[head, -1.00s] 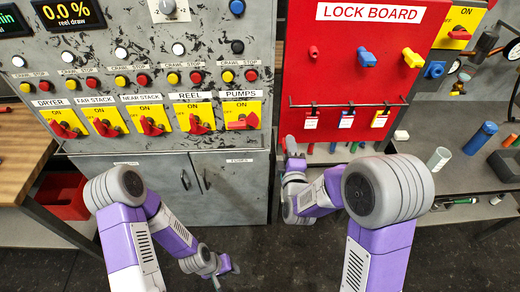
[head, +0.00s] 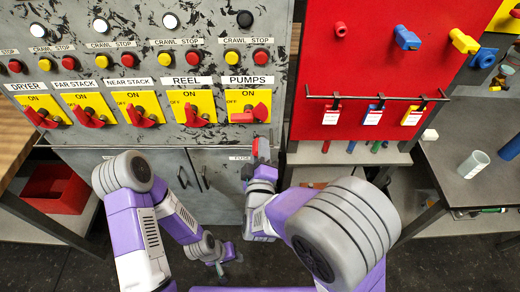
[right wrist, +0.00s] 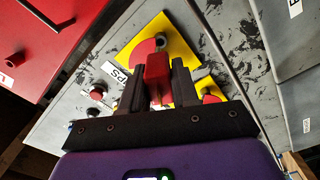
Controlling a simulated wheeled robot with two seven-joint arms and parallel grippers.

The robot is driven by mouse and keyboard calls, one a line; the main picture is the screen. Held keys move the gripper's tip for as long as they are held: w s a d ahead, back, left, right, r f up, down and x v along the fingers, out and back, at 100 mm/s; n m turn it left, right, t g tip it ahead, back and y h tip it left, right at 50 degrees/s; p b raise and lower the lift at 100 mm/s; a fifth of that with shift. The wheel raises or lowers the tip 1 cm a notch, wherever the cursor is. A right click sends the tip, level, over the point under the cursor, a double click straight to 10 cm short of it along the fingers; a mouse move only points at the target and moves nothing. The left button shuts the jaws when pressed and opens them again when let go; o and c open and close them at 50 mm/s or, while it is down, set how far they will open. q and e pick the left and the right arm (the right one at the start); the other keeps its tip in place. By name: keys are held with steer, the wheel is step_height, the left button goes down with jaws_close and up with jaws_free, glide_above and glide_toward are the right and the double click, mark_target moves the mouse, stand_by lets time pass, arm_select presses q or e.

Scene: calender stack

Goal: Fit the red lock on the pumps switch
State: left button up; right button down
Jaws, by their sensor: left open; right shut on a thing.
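The pumps switch has a yellow plate (head: 240,99) and a red handle (head: 251,114), which lies roughly sideways, unlike the slanted handles of its neighbours. My right gripper (head: 261,160) is just below it, in front of the grey panel. In the right wrist view my right gripper (right wrist: 157,88) is shut on the red lock (right wrist: 157,68), whose far end points at the yellow switch plate (right wrist: 180,33). The lock partly covers the red handle (right wrist: 142,54); whether they touch I cannot tell. My left gripper (head: 222,262) is open and empty, low near the floor.
The red lock board (head: 380,75) on the right holds a blue lock (head: 407,38), a yellow lock (head: 463,41), a bare red peg (head: 340,29) and several hanging tags. Crawl and stop buttons sit above the switches. A grey table (head: 480,150) stands at the right.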

steer(key=shift+w, duration=2)
steer(key=c, duration=1.4)
jaws_free()
jaws_close()
